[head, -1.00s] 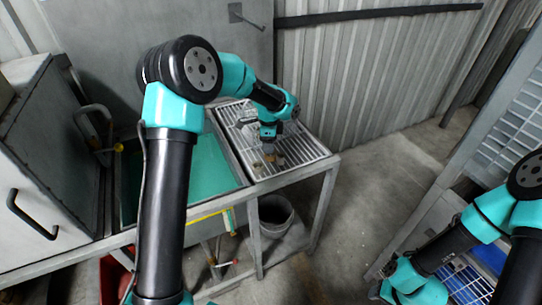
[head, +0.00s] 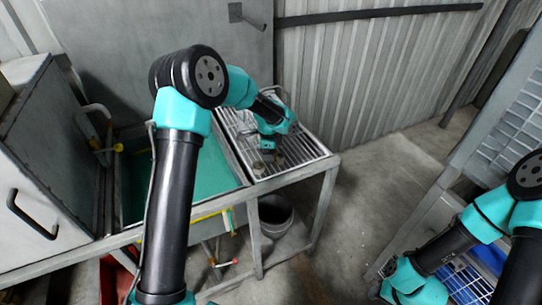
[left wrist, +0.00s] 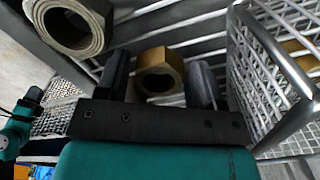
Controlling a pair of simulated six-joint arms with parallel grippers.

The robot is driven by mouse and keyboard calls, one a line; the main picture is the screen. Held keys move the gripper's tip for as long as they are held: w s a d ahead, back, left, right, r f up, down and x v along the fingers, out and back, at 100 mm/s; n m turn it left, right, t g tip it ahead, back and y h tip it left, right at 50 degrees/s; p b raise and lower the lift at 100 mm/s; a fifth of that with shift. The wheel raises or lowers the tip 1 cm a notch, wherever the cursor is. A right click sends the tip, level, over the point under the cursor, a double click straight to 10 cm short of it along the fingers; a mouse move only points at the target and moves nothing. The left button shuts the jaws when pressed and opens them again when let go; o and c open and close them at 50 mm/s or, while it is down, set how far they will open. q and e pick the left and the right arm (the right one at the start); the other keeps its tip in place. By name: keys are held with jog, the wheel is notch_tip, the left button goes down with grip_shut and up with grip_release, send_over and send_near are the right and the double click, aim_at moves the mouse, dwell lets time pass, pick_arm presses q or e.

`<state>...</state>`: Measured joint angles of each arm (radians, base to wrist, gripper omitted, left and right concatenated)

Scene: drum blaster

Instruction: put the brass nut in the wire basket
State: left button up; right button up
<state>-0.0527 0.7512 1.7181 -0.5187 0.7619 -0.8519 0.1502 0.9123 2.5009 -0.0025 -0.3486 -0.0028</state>
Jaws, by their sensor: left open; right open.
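The brass nut (left wrist: 160,70), a gold-coloured ring, lies on the slatted rack in the left wrist view. My left gripper (left wrist: 158,82) is open, with one dark finger on each side of the nut; I cannot tell whether they touch it. In the head view the left gripper (head: 267,146) is low over the rack, and small brownish pieces show beside it. The wire basket (left wrist: 268,75) stands just right of the gripper in the left wrist view. My right arm's wrist shows at the lower right of the head view; its fingers are not visible.
A larger dull grey-brown nut (left wrist: 72,24) lies left of the gripper in the left wrist view. Something gold shows through the basket's wires. The slatted rack (head: 310,151) adjoins a green basin (head: 205,165). A bucket (head: 275,214) stands below.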

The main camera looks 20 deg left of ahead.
pick_arm(q)
jog(key=c, duration=0.9)
jog(key=shift+r, duration=0.15)
notch_tip(320, 180, up, 10)
jog(key=shift+f, duration=0.1)
dwell(0.8)
